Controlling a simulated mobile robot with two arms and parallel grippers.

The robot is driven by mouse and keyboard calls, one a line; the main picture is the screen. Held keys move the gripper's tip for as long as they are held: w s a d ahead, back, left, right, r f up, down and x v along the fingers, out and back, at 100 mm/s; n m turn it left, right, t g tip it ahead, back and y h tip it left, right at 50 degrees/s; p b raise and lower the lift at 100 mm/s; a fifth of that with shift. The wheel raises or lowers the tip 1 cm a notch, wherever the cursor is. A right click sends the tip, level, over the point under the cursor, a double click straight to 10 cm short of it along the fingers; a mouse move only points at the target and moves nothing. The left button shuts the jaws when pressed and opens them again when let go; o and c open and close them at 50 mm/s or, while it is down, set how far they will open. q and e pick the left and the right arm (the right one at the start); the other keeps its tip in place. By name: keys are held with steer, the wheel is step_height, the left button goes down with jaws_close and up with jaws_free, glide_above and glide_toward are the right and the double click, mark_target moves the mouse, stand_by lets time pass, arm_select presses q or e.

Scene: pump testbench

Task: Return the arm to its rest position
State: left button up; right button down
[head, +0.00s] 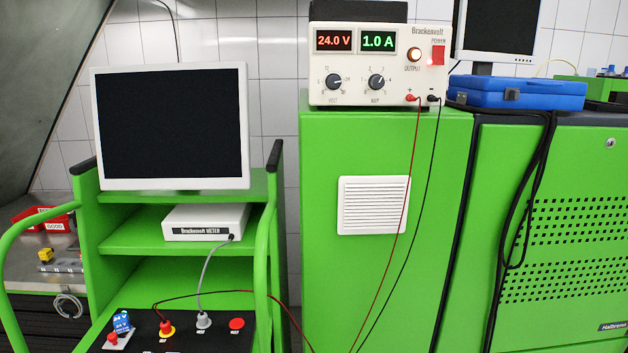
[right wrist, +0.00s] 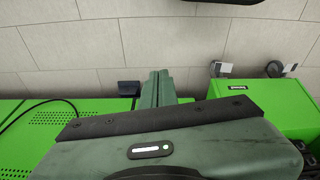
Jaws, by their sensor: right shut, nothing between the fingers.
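Neither of my arms shows in the head view, and my left gripper is in no view.
The power supply (head: 335,88) stands on a green cabinet (head: 320,270), reading 24.0 V and 1.0 A. A blue case (head: 530,95) lies to its right. Left is a green cart (head: 130,240) with a monitor (head: 170,125), a white meter (head: 205,217) and a black socket panel (head: 185,342).

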steer(key=s+d+f+b, duration=0.1)
steer(key=s+f, duration=0.7)
steer(key=f, duration=0.3)
steer(key=s+d+f+g+b, duration=0.1)
steer(key=s+d+f+b, duration=0.1)
steer(key=s+f, duration=0.6)
step_height(320, 180, down, 3)
steer(key=shift+s+r, duration=0.15)
steer(key=shift+s, duration=0.2)
